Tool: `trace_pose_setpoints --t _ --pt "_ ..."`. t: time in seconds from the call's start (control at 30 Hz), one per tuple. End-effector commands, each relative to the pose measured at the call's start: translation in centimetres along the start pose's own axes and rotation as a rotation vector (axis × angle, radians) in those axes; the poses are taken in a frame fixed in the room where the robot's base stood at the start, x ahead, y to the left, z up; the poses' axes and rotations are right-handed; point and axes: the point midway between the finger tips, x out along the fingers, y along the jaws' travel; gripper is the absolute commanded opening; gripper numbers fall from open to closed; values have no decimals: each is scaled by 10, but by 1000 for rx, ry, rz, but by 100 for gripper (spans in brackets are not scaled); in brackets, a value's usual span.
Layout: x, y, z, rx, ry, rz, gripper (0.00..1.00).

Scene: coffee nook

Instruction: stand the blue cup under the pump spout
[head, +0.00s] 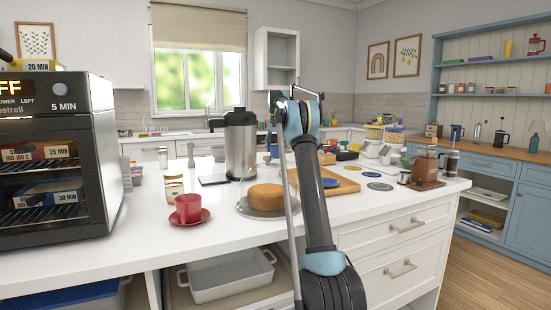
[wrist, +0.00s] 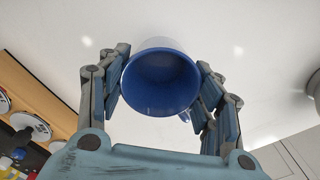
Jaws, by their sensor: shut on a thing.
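The blue cup (wrist: 160,88) is in the middle of the wrist view, its open mouth facing the camera and its handle at the lower right. My gripper (wrist: 162,72) is shut on the cup, with a finger on each side of it. White surface lies beyond the cup; I cannot tell how high the cup is above it. In the head view my arm hides most of the gripper and the cup cannot be made out. The steel pump pot (head: 240,145) stands on the counter left of my arm, its black spout (head: 216,123) pointing left.
A dark flat pad (head: 213,180) lies at the pot's left foot. A cake on a plate (head: 247,210), a red cup (head: 188,208) and a jar (head: 173,187) stand in front. A wooden tray (head: 345,187) lies right of my arm. An oven (head: 60,150) fills the left.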

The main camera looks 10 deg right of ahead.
Motion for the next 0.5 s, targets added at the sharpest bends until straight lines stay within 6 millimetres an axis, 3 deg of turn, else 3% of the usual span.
trace_pose_setpoints --t 0.23,0.5 --pt "30 1 0 1 0 0 30" --pt "34 1 0 1 0 0 30"
